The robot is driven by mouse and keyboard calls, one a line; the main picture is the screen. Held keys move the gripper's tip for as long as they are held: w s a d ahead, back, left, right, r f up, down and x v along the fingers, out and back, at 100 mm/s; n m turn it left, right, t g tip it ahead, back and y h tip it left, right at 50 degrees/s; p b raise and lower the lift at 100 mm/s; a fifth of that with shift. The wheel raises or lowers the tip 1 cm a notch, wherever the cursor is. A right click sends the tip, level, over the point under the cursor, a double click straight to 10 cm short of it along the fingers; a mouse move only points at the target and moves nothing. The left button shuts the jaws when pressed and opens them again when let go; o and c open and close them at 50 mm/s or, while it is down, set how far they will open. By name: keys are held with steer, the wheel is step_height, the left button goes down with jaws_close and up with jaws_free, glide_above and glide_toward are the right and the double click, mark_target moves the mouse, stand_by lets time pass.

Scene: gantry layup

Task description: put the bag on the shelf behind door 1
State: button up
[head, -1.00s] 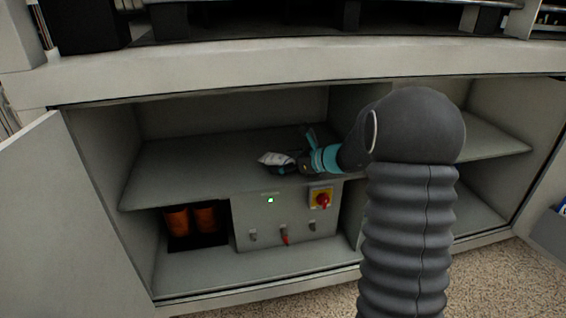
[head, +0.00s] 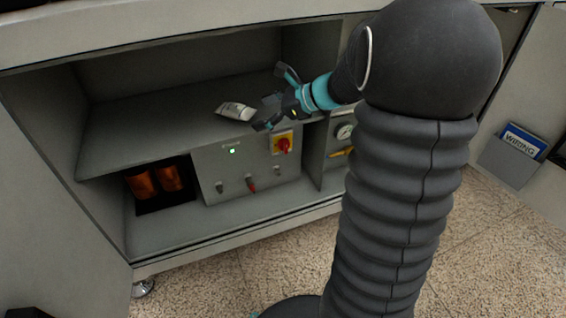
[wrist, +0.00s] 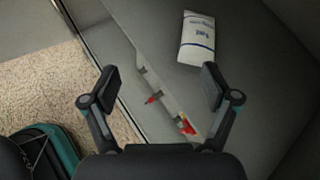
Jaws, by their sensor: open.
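The white bag (head: 237,110) with dark blue print lies on the grey upper shelf (head: 140,130) inside the open cabinet, close to the shelf's front edge. In the wrist view, the bag (wrist: 197,38) lies flat beyond the fingertips, towards the right finger. My gripper (head: 263,118) is just right of the bag in the head view. It is open and empty, with a gap showing between its fingers and the bag in the wrist view (wrist: 160,78). The left cabinet door (head: 45,190) stands open. No door number is readable.
Below the shelf are a grey switch box (head: 215,172) with a red rotary switch (head: 284,144) and orange coils (head: 155,181). A gauge (head: 344,131) sits to the right. The open right door carries a WIRING folder (head: 523,140). Free shelf room lies left of the bag.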

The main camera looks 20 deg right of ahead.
steer(key=s+a+r+n+g+h, duration=0.1)
steer(key=s+a+n+g+h, duration=0.1)
steer(key=s+a+n, duration=0.35)
steer(key=s+a+r+n+g+h, duration=0.1)
steer(key=s+a+n+g+h, duration=0.15)
steer(key=s+n, duration=0.65)
steer(key=s+d+n+t+h, duration=0.2)
steer(key=s+n+h, duration=0.3)
steer(key=s+n, duration=0.4)
steer(key=shift+s+d+f, duration=0.2)
steer(key=shift+s+d, duration=0.3)
steer(key=shift+s, duration=2.15)
